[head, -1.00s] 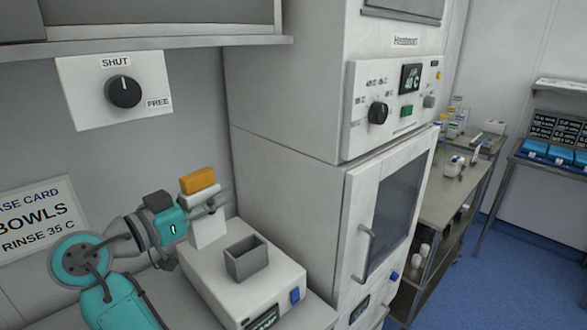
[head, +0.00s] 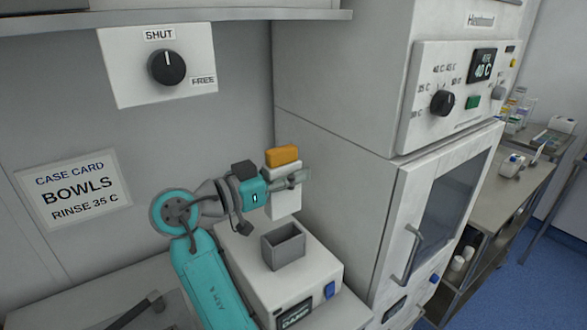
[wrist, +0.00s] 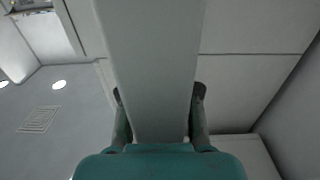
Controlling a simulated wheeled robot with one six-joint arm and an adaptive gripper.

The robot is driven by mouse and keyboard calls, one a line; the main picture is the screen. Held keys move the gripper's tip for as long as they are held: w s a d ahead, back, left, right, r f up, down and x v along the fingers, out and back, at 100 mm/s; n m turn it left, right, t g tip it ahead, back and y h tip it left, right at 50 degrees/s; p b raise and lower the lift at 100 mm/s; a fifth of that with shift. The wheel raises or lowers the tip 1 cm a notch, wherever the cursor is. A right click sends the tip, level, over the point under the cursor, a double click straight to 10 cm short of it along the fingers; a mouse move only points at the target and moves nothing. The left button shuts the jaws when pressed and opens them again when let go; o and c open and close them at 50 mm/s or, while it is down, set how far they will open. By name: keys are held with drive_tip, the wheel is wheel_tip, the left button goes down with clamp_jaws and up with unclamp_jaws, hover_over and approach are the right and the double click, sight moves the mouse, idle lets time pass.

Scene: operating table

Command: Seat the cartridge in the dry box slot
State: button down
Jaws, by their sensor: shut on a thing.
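The cartridge (head: 285,203) is a white upright block with an orange top. My gripper (head: 293,180) is shut on its white body and holds it upright. In the wrist view the cartridge (wrist: 146,70) fills the middle as a long pale block, with a finger on each side; its orange part does not show there. The dry box (head: 322,262) is a white case on the counter, with a grey open-topped rectangular slot (head: 284,252) on top. The cartridge's lower end shows just above the slot's rim in the head view, apart from it. Depth between them is hard to tell.
A tall white cabinet (head: 335,150) with a glass door stands close on the right. A dial panel (head: 130,70) marked SHUT and FREE and a case card (head: 75,190) are on the wall behind. A steel bench (head: 495,200) stands farther right.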

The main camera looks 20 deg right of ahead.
sight(292, 205)
drive_tip(key=shift+f, duration=2.55)
drive_tip(key=shift+s+f, duration=0.1)
drive_tip(key=shift+f, duration=2.45)
drive_tip(key=shift+r, duration=0.25)
drive_tip(key=shift+r, duration=1.8)
drive_tip(key=shift+f, duration=0.95)
